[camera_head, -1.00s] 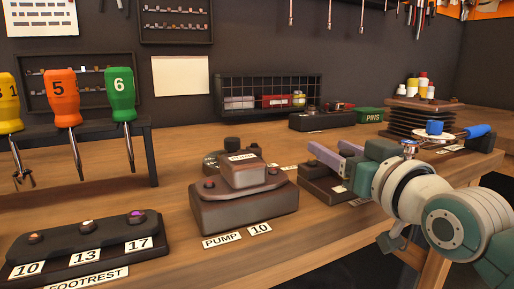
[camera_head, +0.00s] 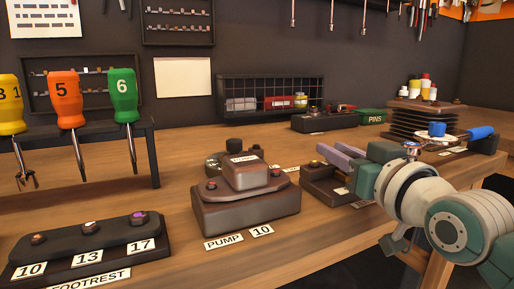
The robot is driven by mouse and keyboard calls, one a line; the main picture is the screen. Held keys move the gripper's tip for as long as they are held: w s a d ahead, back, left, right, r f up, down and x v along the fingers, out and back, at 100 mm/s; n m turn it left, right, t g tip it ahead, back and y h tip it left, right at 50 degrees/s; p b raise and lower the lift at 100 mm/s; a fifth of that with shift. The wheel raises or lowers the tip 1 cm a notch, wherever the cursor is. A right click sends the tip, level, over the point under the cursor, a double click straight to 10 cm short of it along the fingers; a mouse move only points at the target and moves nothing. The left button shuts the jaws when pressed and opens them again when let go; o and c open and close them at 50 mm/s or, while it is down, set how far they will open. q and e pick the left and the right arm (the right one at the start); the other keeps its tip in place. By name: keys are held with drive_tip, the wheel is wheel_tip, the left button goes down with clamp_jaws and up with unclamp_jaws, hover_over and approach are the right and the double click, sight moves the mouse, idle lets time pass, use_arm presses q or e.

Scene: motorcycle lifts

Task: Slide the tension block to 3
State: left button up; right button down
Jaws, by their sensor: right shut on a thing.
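My right gripper (camera_head: 345,157) comes in from the right. Its two pale purple-grey fingers reach left over a low dark brown unit (camera_head: 320,186) with raised edges on the bench. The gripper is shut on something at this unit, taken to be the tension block. The fingers and wrist hide that block and most of the unit's markings, so its position against any number cannot be read. A small knob shows at the unit's back left. My left gripper is not in view.
The brown pump unit (camera_head: 246,200) stands just left, with a labelled block on top. The footrest unit (camera_head: 92,248) is at front left, below hanging screwdrivers (camera_head: 65,98). A ribbed stack (camera_head: 424,118) and green pins box (camera_head: 370,117) are behind. Bare bench lies in front.

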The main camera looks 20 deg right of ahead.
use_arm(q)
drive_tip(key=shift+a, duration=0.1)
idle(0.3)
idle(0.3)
use_arm(e)
drive_tip(key=shift+d, duration=0.15)
drive_tip(key=shift+d+p, duration=0.3)
drive_tip(key=shift+d, duration=0.65)
drive_tip(key=shift+w+d, duration=0.1)
drive_tip(key=shift+d, duration=0.2)
drive_tip(key=shift+a, duration=0.15)
drive_tip(key=c, duration=0.7)
unclamp_jaws()
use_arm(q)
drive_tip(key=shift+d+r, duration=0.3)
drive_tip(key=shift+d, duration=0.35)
use_arm(e)
drive_tip(key=shift+o, duration=0.2)
